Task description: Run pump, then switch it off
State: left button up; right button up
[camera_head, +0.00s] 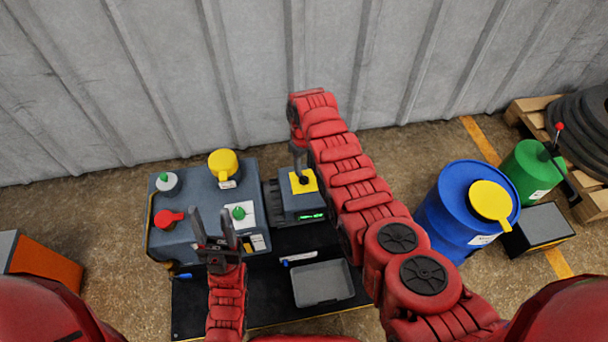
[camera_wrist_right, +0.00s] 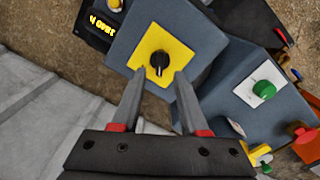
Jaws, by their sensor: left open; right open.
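A small grey box (camera_head: 291,207) by the wall carries a yellow plate (camera_head: 309,180) with a black rotary knob (camera_head: 302,180). A green-lit display (camera_head: 312,217) is on its front. My right gripper (camera_head: 300,158) is over the knob, open. In the right wrist view the black knob (camera_wrist_right: 158,62) lies just beyond and between the open fingertips (camera_wrist_right: 159,78); contact cannot be told. A blue-grey console (camera_head: 190,232) stands left of the box, with a green button (camera_head: 239,213) on a white plate. My left gripper (camera_head: 212,212) is open and empty, near that plate.
A grey tray (camera_head: 322,284) lies in front. A blue drum (camera_head: 450,215) and green canister (camera_head: 530,170) stand right. The right wrist view shows a yellow-lettered display (camera_wrist_right: 102,27).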

aim_at(304, 176)
notch_tip(304, 176, down, 3)
jog(key=shift+b, duration=0.65)
jog(key=shift+f+b, duration=0.6)
jog(key=shift+f, duration=0.15)
grip_shut()
